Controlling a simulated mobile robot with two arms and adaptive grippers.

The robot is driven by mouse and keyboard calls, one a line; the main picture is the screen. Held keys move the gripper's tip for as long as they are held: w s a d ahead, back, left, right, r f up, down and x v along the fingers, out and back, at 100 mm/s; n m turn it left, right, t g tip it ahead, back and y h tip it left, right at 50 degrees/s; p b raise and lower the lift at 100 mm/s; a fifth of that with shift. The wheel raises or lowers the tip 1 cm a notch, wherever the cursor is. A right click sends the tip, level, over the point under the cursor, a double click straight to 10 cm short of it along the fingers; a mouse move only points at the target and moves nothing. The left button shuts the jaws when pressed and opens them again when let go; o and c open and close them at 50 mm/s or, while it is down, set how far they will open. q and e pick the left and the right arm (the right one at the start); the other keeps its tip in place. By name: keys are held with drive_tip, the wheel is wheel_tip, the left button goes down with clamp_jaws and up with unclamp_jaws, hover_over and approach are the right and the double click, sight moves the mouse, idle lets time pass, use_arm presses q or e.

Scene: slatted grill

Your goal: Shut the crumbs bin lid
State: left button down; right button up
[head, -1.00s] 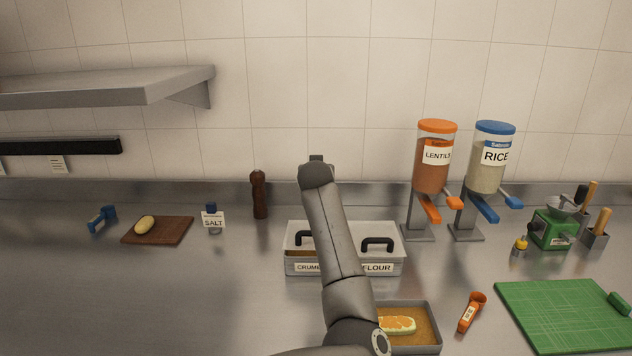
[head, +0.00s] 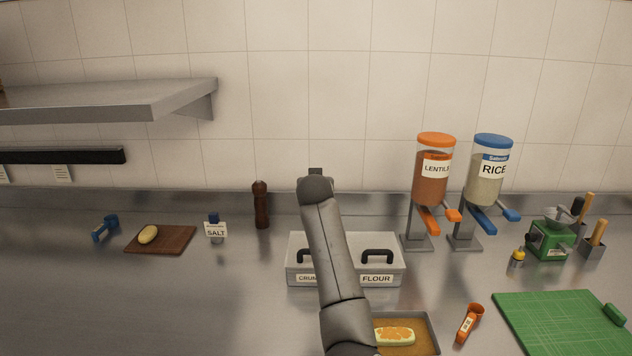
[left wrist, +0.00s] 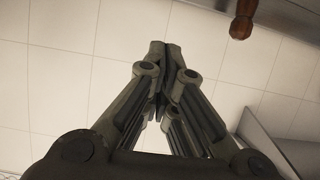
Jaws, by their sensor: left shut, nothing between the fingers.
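The crumbs bin (head: 303,278) is the left half of a grey double bin in the head view, its label partly behind my left arm. Its lid has a black handle (head: 304,256), partly covered by my arm. The lid looks flat and level with the flour lid, and no crumbs show at its front edge. My arm hides the lid's right side. My left gripper (left wrist: 163,50) is shut and empty in the left wrist view, with wall tiles behind it. In the head view my arm mostly hides it, so its distance from the lid is unclear. My right gripper is not in view.
The flour bin (head: 377,279) adjoins on the right, lid on. A tray (head: 434,335) with food stands in front. A pepper mill (head: 261,205) and salt jar (head: 215,229) stand left; dispensers (head: 434,170) stand right. The counter's left front is clear.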

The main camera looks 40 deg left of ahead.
use_arm(q)
drive_tip(key=s+d+f+b, duration=0.2)
drive_tip(key=s+d+f, duration=0.1)
drive_tip(key=s, duration=0.1)
drive_tip(key=shift+d+f, duration=0.35)
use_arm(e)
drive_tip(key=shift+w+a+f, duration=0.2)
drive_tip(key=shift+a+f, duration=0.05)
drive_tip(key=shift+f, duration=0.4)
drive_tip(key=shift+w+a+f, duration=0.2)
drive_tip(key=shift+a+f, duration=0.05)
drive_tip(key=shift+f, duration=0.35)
use_arm(q)
drive_tip(key=shift+s, duration=0.1)
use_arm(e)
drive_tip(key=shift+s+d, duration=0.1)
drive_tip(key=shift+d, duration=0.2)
use_arm(q)
drive_tip(key=shift+f, duration=0.1)
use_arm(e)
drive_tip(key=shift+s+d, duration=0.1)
